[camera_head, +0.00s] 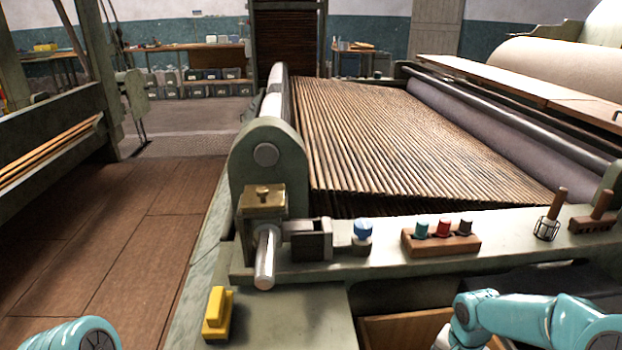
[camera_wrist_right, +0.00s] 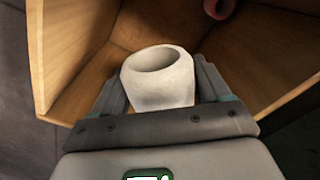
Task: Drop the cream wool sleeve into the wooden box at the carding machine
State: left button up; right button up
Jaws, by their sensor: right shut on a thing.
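The cream wool sleeve (camera_wrist_right: 162,80) is a short, pale hollow tube. In the right wrist view my right gripper (camera_wrist_right: 160,95) is shut on it, with one finger on each side. The sleeve is in front of the wooden box (camera_wrist_right: 70,50), whose inside fills the picture behind it. I cannot tell how deep the sleeve is inside the box. In the head view the wooden box (camera_head: 405,328) shows only in part below the machine's ledge. My right arm reaches toward it and the gripper is hidden there. My left arm shows at the lower left edge, its gripper out of view.
A reddish round thing (camera_wrist_right: 219,8) is in the box at the top. The slatted lattice apron (camera_head: 400,145) lies behind.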

jog(key=o, duration=0.8)
notch_tip(320, 180, up, 16)
jog(key=p, duration=0.4)
jog(key=shift+r, duration=0.2)
jog(key=shift+s+a, duration=0.1)
